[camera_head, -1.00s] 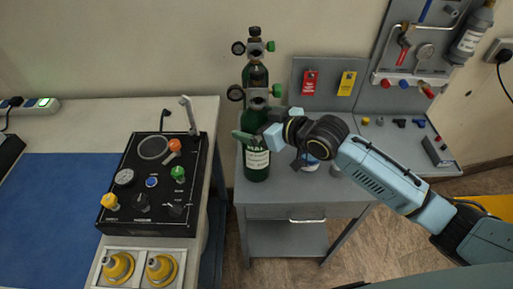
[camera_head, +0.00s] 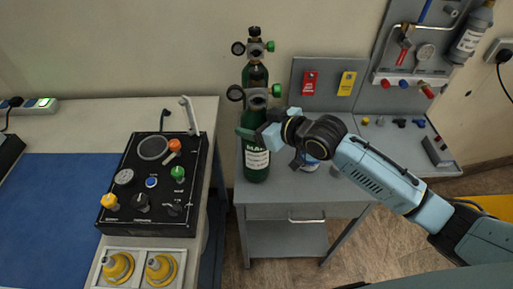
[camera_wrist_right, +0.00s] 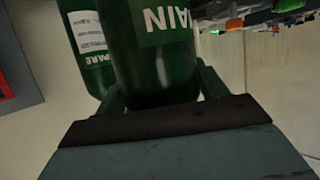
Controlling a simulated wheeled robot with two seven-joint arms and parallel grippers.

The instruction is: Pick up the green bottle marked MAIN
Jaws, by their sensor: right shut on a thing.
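The green bottle marked MAIN (camera_head: 256,172) stands upright at the left end of the grey bench, with a valve and gauge on top. My right gripper (camera_head: 258,134) is shut on its upper body, with one finger showing on its left side. In the right wrist view the MAIN bottle (camera_wrist_right: 152,65) fills the space between the fingers, its label partly cut off by the frame edge. A second green bottle (camera_head: 256,75), labelled SPARE in the wrist view (camera_wrist_right: 88,45), stands close behind it. My left gripper is not in view.
A black control panel (camera_head: 127,182) with coloured knobs lies on the left table, beyond a narrow gap. A grey back panel (camera_head: 325,105) with red and yellow tags stands behind the bench. Small fittings and a white-labelled container (camera_head: 309,165) are on the bench near my arm.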

